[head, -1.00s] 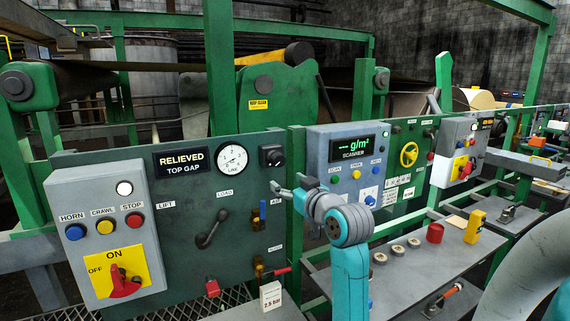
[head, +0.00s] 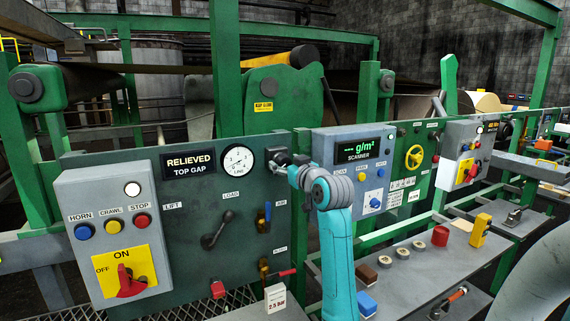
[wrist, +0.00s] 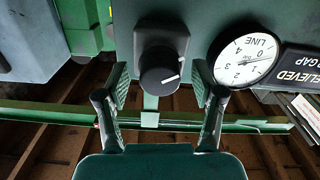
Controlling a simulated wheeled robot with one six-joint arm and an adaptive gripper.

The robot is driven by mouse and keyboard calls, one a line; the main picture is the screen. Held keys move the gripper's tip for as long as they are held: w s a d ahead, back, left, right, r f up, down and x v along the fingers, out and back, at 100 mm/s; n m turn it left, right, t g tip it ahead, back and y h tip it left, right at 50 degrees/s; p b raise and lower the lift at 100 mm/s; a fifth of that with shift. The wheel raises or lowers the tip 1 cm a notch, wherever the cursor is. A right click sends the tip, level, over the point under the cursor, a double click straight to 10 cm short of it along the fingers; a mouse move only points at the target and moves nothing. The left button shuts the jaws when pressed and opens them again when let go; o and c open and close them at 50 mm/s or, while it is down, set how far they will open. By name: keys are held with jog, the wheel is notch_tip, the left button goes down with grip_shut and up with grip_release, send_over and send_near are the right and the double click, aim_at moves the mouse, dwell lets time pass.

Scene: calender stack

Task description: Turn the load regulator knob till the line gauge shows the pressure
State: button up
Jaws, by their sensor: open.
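The black regulator knob (wrist: 160,68), with a white pointer line, sits on a square block on the green panel. In the head view my gripper (head: 284,159) is at the panel's upper right and mostly covers the knob. The round white line gauge (head: 238,160) is left of it. The gauge also shows upside down in the wrist view (wrist: 246,60); its exact reading is unclear.
A small card (head: 275,298) appears to read 2.5 bar. A LOAD lever (head: 217,230), a blue-handled valve (head: 265,217) and a red-handled valve (head: 279,273) stick out of the panel. The grey scanner box (head: 353,165) stands close on the right.

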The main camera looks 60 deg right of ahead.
jog(key=shift+w+d, duration=0.2)
jog(key=shift+w, duration=0.1)
jog(key=c, duration=1.1)
jog(key=shift+c, duration=0.2)
jog(key=shift+m, duration=0.3)
